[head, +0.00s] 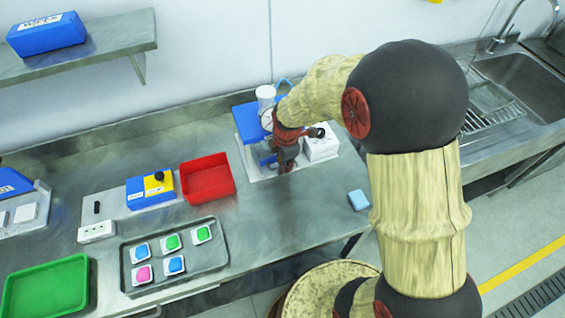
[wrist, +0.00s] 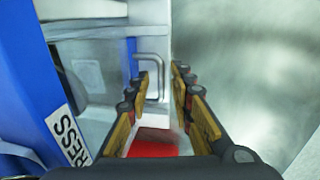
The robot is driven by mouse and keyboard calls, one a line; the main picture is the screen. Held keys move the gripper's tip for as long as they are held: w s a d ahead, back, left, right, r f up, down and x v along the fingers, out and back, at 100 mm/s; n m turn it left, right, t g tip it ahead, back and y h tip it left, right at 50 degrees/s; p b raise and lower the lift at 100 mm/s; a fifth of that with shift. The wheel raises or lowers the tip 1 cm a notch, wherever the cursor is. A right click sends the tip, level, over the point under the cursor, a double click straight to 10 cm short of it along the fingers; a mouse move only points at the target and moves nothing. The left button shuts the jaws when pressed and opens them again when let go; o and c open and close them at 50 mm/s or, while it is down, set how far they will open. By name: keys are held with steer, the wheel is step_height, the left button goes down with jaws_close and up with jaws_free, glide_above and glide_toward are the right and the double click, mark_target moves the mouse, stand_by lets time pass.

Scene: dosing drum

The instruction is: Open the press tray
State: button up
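The press is a blue and white machine (head: 246,121) at the back of the bench in the head view. In the wrist view its blue side (wrist: 45,75) with a "PRESS" label fills the left. A grey bar handle (wrist: 164,70), apparently the press tray's, stands out from a pale front. My gripper (wrist: 163,78) is open, with its two fingers apart and the handle just beyond or between the tips; contact cannot be told. In the head view my gripper (head: 287,160) is in front of the press and hides part of it. The tray itself is not clearly visible.
A red bin (head: 207,193) stands left of the press, beside a blue and yellow device (head: 150,190). A dark tray (head: 205,258) holds several coloured pieces. A white box (head: 321,147) is right of my gripper. A blue block (head: 358,200) lies near the bench's right end.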

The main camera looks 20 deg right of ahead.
jaws_close()
steer(key=shift+s, duration=0.1)
stand_by(0.7)
steer(key=shift+c, duration=1)
jaws_free()
steer(key=shift+f, duration=0.1)
steer(key=o, duration=0.4)
steer(key=shift+c, duration=0.2)
steer(key=shift+r, duration=0.25)
step_height(320, 180, up, 11)
steer(key=s, duration=0.2)
steer(key=shift+r, duration=0.2)
